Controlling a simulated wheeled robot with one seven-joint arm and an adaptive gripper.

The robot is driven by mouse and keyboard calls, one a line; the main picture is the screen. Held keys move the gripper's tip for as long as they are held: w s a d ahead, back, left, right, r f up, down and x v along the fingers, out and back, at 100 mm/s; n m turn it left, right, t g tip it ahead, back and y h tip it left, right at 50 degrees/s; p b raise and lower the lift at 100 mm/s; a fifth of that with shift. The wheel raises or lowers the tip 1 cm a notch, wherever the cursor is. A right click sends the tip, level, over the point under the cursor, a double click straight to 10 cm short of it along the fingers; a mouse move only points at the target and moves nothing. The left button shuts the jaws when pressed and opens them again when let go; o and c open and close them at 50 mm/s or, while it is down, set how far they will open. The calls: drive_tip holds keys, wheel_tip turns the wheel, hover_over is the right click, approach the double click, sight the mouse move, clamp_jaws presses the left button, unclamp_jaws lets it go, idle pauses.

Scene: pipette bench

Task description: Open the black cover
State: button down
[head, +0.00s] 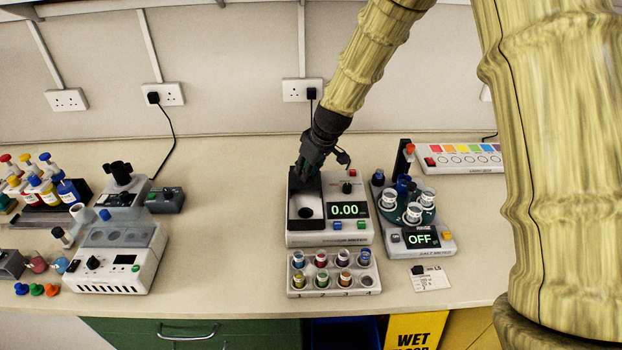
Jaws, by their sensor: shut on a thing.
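The black cover (297,186) is at the back left of a white meter (330,239) with a green 0.00 display. It looks raised, because the pale recess (306,212) with a dark round hole shows in front of it. My gripper (307,172) comes down from the upper right and is shut on the black cover at the rear of the recess. The dark fingers and dark cover blend together, so the exact contact and the cover's angle are hard to make out.
A rack of coloured vials (333,283) stands just in front of the meter. A salt meter (420,239) reading OFF with white cups stands close on the right. A grey-white instrument (108,260) is on the left. Bare bench (222,230) lies between.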

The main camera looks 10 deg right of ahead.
drive_tip(key=shift+w, duration=0.2)
drive_tip(key=c, duration=1.3)
unclamp_jaws()
drive_tip(key=shift+o, duration=0.2)
drive_tip(key=v, duration=1.2)
